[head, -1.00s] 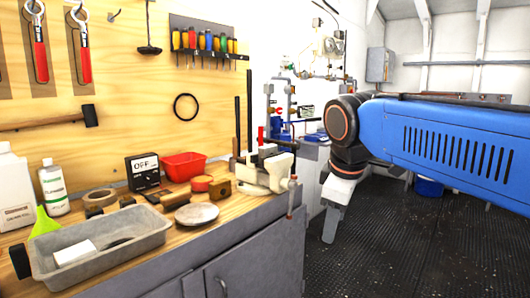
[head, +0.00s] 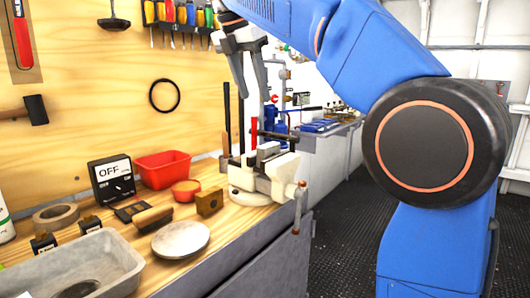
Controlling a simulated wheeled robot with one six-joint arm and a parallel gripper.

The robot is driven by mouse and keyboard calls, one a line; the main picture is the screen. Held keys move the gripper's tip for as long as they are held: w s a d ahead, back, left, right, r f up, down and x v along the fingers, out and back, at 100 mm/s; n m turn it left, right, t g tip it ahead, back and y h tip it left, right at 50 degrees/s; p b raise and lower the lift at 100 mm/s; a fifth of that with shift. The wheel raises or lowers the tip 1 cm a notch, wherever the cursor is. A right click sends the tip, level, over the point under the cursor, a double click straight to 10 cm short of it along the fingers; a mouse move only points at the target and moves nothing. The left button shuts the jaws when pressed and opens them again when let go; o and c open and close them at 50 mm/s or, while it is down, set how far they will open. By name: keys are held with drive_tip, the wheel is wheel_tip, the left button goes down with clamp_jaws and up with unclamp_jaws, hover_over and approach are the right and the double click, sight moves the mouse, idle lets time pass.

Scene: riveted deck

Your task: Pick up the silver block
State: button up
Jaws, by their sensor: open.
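My gripper (head: 254,92) hangs open and empty, fingers down, above and behind the bench vise (head: 262,185). A small light-grey, metallic block shape (head: 268,150) shows at the top of the vise, between or on its jaws. It may be the silver block, but I cannot tell it surely from the jaws. My fingers are apart from it and higher in the picture.
On the wooden bench are a round pale disc (head: 181,239), a brush (head: 152,216), a small brown block (head: 209,202), a red bin (head: 163,169), an OFF box (head: 112,180) and a grey tray (head: 125,262). Tall dark rods (head: 227,115) stand behind the vise. Screwdrivers hang above.

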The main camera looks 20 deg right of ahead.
approach(268, 145)
drive_tip(key=x, duration=0.9)
drive_tip(key=shift+r, duration=0.1)
clamp_jaws()
idle(0.3)
